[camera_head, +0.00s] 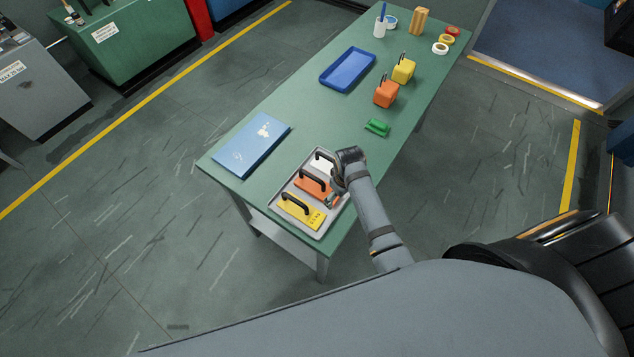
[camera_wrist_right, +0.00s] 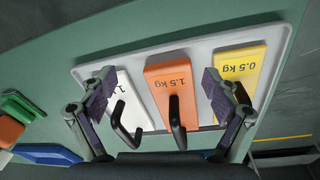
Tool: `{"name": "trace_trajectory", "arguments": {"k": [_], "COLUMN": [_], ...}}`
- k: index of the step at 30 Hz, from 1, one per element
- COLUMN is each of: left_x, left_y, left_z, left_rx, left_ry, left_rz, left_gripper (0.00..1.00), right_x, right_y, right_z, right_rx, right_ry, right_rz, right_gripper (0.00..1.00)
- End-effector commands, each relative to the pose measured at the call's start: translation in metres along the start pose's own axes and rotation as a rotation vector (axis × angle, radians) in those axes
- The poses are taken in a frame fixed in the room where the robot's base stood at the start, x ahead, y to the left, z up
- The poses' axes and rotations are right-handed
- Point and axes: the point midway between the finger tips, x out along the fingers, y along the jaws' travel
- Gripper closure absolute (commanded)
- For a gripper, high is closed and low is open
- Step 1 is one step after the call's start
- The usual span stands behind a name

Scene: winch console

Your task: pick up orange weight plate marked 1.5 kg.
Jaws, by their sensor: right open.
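The orange weight plate marked 1.5 kg (camera_wrist_right: 165,81) lies on a grey tray (camera_wrist_right: 140,56) between a white plate (camera_wrist_right: 128,98) and a yellow plate marked 0.5 kg (camera_wrist_right: 239,70). It has a black upright handle (camera_wrist_right: 176,120). In the head view the orange plate (camera_head: 309,187) is in the middle of the tray (camera_head: 316,231). My right gripper (camera_wrist_right: 157,90) is open, its fingers on either side of the orange plate in the wrist view, over the white and yellow plates. It appears above the tray, empty. In the head view my right gripper (camera_head: 334,200) partly covers the tray's right side. My left gripper is not seen.
The green table (camera_head: 300,115) also bears a blue folder-like panel (camera_head: 253,145), a blue tray (camera_head: 348,69), an orange block (camera_head: 386,94), a yellow block (camera_head: 403,69) and a green item (camera_head: 377,127). Rolls of tape and a white cup (camera_head: 380,29) stand at the far end.

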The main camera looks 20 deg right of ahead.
Motion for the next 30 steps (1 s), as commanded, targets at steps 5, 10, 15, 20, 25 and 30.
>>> {"name": "trace_trajectory", "arguments": {"k": [5,10,15,20,25,30], "left_x": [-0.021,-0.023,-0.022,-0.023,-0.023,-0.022], "left_y": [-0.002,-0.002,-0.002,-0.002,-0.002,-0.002], "left_z": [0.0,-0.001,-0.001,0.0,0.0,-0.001], "left_rx": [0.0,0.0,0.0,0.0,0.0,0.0], "left_ry": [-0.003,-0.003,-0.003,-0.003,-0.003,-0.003], "left_rz": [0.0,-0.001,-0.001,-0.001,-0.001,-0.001], "left_gripper": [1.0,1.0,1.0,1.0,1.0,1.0], "right_x": [-0.055,-0.071,-0.059,-0.031,-0.018,-0.013], "right_y": [-0.017,-0.023,-0.024,-0.026,-0.027,-0.027], "right_z": [-0.072,-0.09,-0.089,-0.087,-0.087,-0.087], "right_rx": [-0.204,-0.285,-0.288,-0.287,-0.285,-0.285], "right_ry": [-0.048,-0.069,-0.073,-0.071,-0.069,-0.068], "right_rz": [-0.065,-0.086,-0.087,-0.086,-0.085,-0.084], "right_gripper": [0.11,0.11,0.11,0.11,0.11,0.11]}}
